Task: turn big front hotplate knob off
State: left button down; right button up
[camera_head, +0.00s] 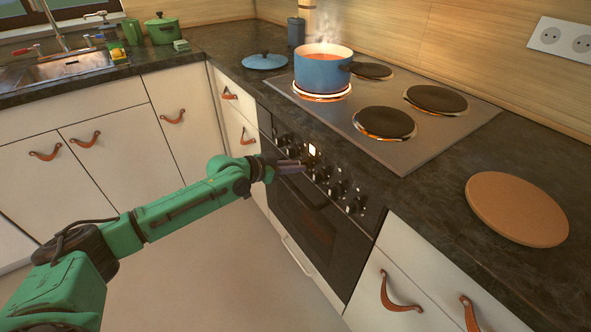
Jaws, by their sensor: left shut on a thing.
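The row of dark knobs (349,194) runs along the oven's front panel, below the hob's front edge. My left gripper (291,166) reaches in from the left and is shut on a knob in this row. The gripper hides most of that knob, so its pointer cannot be read. The left front hotplate (322,95) glows orange under a blue pot (321,72). The right front hotplate (384,123) is dark with an orange tint at its rim. My right gripper is not in view.
The steel hob (425,146) also carries two back hotplates. A blue lid (264,61) lies left of the hob, and a round brown board (516,208) lies at the right. Cabinets with leather pulls (394,294) flank the oven (318,222). The floor is clear.

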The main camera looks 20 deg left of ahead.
pick_arm(q)
jog(key=c, duration=0.9)
grip_release()
jog(key=shift+o, duration=0.2)
jog(key=b+v, duration=0.2)
jog(key=v, duration=1.2)
jog(key=shift+s+a, duration=0.15)
jog(key=shift+s, duration=0.15)
